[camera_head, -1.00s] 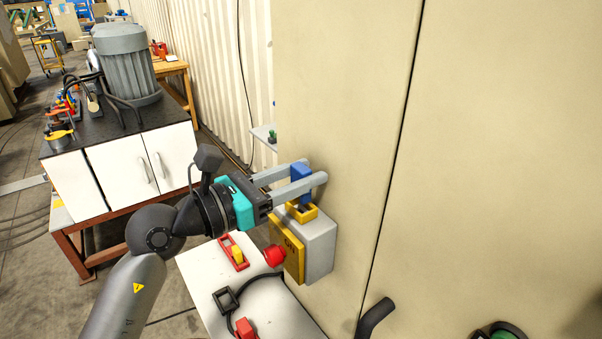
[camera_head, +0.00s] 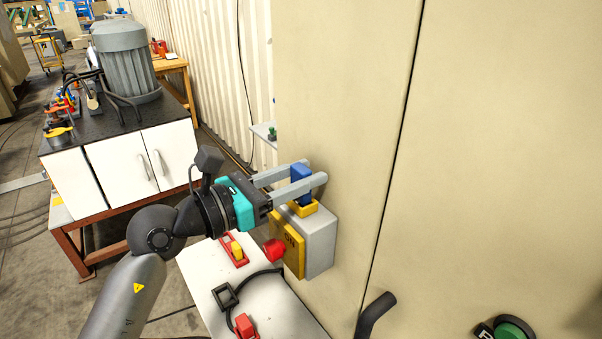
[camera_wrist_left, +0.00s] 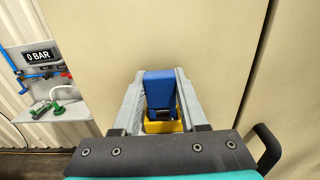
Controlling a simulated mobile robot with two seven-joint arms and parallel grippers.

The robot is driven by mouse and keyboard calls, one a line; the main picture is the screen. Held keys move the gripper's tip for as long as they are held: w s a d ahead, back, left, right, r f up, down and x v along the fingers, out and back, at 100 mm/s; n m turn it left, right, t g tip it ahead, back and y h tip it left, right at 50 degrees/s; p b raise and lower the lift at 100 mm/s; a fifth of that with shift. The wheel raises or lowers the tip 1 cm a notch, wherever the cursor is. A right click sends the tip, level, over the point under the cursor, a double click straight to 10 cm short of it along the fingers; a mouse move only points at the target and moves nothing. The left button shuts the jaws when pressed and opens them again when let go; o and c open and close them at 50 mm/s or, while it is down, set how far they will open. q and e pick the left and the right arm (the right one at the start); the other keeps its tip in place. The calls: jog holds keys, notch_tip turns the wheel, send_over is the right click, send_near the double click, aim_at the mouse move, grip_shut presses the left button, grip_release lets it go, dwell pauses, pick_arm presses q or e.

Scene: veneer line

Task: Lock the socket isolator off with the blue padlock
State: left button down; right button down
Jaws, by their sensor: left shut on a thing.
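The blue padlock (camera_head: 301,178) is between the fingers of my left gripper (camera_head: 299,178), which is shut on it. In the left wrist view the padlock (camera_wrist_left: 158,92) stands between the two grey fingers (camera_wrist_left: 157,100). The socket isolator (camera_head: 319,243) is a grey box on the cream cabinet, with a yellow front plate (camera_head: 287,243) lettered "ON" and a red knob (camera_head: 274,249). My right gripper is not in view.
A white table (camera_head: 217,264) below holds a red and yellow device (camera_head: 234,250), a black frame (camera_head: 225,295) and a red plug (camera_head: 245,326) with cable. The cream cabinet wall (camera_head: 480,130) is close on the right.

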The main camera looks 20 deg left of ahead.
pick_arm(q)
jog(key=shift+f+b, duration=0.6)
jog(key=shift+f, duration=0.2)
jog(key=shift+c, duration=1.8)
grip_release()
jog(key=shift+s+a, duration=0.3)
jog(key=shift+s, duration=0.05)
jog(key=b+v, duration=0.3)
jog(key=v, duration=1.1)
jog(key=shift+b, duration=0.35)
jog(key=shift+s+a, duration=0.1)
